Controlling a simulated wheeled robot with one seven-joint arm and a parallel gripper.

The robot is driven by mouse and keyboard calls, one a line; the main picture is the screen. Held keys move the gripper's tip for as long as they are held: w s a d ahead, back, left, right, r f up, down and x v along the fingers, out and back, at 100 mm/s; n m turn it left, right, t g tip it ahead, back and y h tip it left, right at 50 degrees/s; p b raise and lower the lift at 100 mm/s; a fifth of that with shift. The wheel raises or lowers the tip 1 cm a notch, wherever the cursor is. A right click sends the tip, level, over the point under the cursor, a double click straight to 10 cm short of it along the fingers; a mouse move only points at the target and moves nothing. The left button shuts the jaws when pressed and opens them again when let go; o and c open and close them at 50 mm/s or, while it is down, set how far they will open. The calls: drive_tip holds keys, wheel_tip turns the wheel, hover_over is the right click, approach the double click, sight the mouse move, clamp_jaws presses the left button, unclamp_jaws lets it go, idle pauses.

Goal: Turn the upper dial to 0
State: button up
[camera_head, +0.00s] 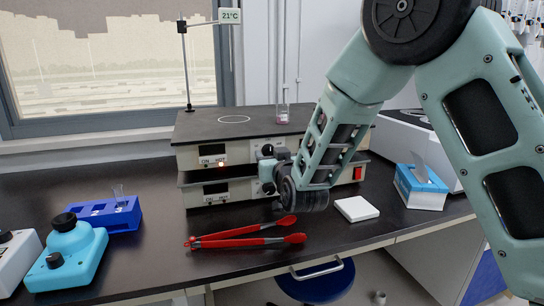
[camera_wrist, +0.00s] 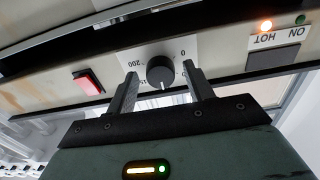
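The upper dial (camera_wrist: 161,70) is a round black knob on the pale front panel of the upper hot plate; the wrist view shows it upside down. Its white pointer mark points down in that picture, away from the printed 0 and 200. My gripper (camera_wrist: 161,84) is open, with one finger on each side of the dial. I cannot tell whether the fingers touch it. In the head view, my gripper (camera_head: 281,160) is at the front of the stacked hot plates and partly hides the dials. The HOT light (camera_wrist: 266,25) is lit orange.
The lower hot plate (camera_head: 235,193) sits under the upper one (camera_head: 205,130). A red switch (camera_wrist: 88,82) is beside the dial. Red tongs (camera_head: 240,238), a white pad (camera_head: 356,208), a tissue box (camera_head: 420,187) and a blue rack (camera_head: 105,213) lie around on the dark bench.

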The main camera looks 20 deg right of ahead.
drive_tip(key=c, duration=0.8)
drive_tip(key=shift+n, duration=0.4)
drive_tip(key=n, duration=0.4)
drive_tip(key=shift+n, duration=0.4)
drive_tip(key=n, duration=0.5)
drive_tip(key=shift+r+p, duration=0.1)
drive_tip(key=shift+p, duration=0.3)
drive_tip(key=n+p, duration=0.2)
drive_tip(key=n, duration=0.4)
drive_tip(key=shift+r+n+p, duration=0.1)
drive_tip(key=shift+n+p, duration=0.25)
drive_tip(key=shift+n, duration=0.05)
drive_tip(key=n+p, duration=0.2)
drive_tip(key=n, duration=0.1)
drive_tip(key=shift+n, duration=0.3)
drive_tip(key=shift+n+p, duration=0.75)
drive_tip(key=shift+n, duration=0.65)
